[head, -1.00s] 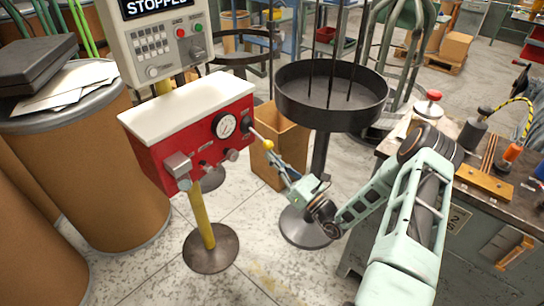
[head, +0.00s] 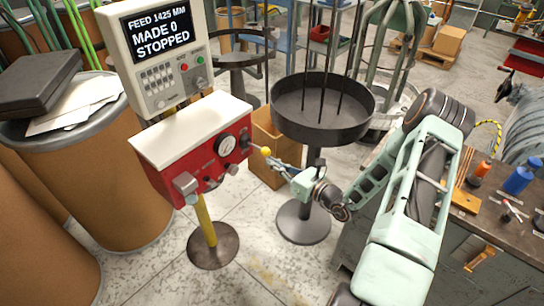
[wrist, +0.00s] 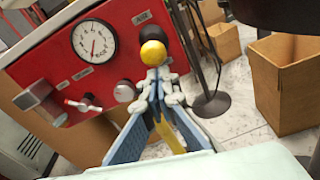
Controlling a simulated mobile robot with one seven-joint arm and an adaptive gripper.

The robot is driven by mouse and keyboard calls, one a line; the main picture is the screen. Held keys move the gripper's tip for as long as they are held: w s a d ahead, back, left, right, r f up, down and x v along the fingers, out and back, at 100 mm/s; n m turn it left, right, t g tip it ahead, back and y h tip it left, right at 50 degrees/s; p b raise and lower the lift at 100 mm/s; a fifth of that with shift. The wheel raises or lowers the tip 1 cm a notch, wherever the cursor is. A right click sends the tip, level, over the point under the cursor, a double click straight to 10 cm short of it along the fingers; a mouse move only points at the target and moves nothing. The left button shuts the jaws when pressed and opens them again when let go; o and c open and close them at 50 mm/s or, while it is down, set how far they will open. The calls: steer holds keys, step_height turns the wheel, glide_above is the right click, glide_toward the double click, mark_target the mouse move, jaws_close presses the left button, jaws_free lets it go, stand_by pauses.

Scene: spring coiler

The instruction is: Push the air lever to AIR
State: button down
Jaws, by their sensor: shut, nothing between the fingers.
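The air lever (head: 256,149) sticks out of the right end of the red control box (head: 215,173) and ends in a yellow ball knob (head: 265,152). In the wrist view the yellow knob (wrist: 153,53) stands in front of a black round pivot (wrist: 155,37), below the AIR label (wrist: 141,17). My gripper (head: 272,163) is shut and empty, with its fingertips just below the knob. In the wrist view the fingertips (wrist: 157,78) meet right under the knob and seem to touch it; the exact contact is hard to tell.
A pressure gauge (wrist: 95,41) and small knobs (wrist: 124,92) sit left of the lever. A black round tray on a stand (head: 322,120) is close to the right. A cardboard box (head: 275,150) stands behind my gripper. The display (head: 158,32) reads STOPPED.

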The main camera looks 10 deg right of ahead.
mark_target(268, 152)
steer(key=shift+r+g+h+p, duration=0.4)
steer(key=shift+r+g+p, duration=0.2)
steer(key=shift+r+p, duration=1.1)
steer(key=shift+w+r, duration=0.15)
steer(key=shift+r, duration=0.05)
